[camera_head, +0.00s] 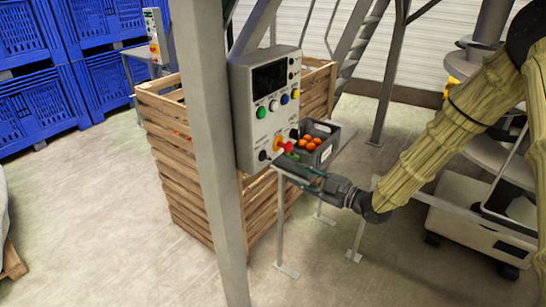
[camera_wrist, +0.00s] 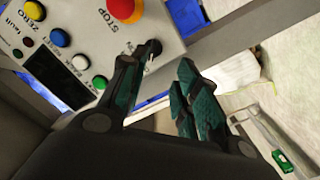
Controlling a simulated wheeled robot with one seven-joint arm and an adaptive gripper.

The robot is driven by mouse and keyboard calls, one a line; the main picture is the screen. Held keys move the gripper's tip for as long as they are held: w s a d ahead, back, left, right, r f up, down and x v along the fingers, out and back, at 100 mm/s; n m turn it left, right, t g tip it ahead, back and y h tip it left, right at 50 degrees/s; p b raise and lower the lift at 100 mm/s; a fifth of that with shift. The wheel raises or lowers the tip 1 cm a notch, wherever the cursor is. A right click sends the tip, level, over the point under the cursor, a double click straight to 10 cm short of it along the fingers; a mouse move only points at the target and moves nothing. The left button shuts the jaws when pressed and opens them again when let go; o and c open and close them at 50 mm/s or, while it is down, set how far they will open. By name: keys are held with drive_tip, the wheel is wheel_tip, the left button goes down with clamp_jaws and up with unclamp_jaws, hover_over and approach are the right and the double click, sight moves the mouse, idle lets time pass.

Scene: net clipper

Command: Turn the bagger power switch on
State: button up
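The grey control box (camera_head: 268,110) is fixed by a steel post. Its lower face has a red stop button (camera_head: 284,147), also in the wrist view (camera_wrist: 125,8). Left of this button is a black rotary knob (camera_head: 263,155), probably the power switch. In the wrist view the dark knob (camera_wrist: 154,48) shows near my left fingertip; its label is unreadable, and I cannot tell whether they touch. My gripper (camera_head: 288,163) is just below the panel's lower part. In the wrist view my gripper (camera_wrist: 170,60) is open, with a gap between its dark-green fingers.
Green (camera_head: 261,112), white, blue and yellow (camera_head: 295,94) buttons sit higher on the panel. A wooden crate (camera_head: 170,165) stands behind, and a dark crate of orange produce (camera_head: 314,142) is behind my gripper. A grey post (camera_head: 205,150) is left of the box.

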sight(268, 158)
drive_tip(key=shift+n+y, duration=0.3)
drive_tip(key=shift+n, duration=0.1)
drive_tip(key=p+x, duration=0.1)
drive_tip(key=x, duration=0.2)
drive_tip(key=r+p+x, duration=0.1)
drive_tip(key=x, duration=0.3)
drive_tip(key=p+x, duration=0.2)
drive_tip(key=x, duration=0.2)
drive_tip(key=shift+r, duration=0.25)
drive_tip(key=shift+c, duration=0.4)
clamp_jaws()
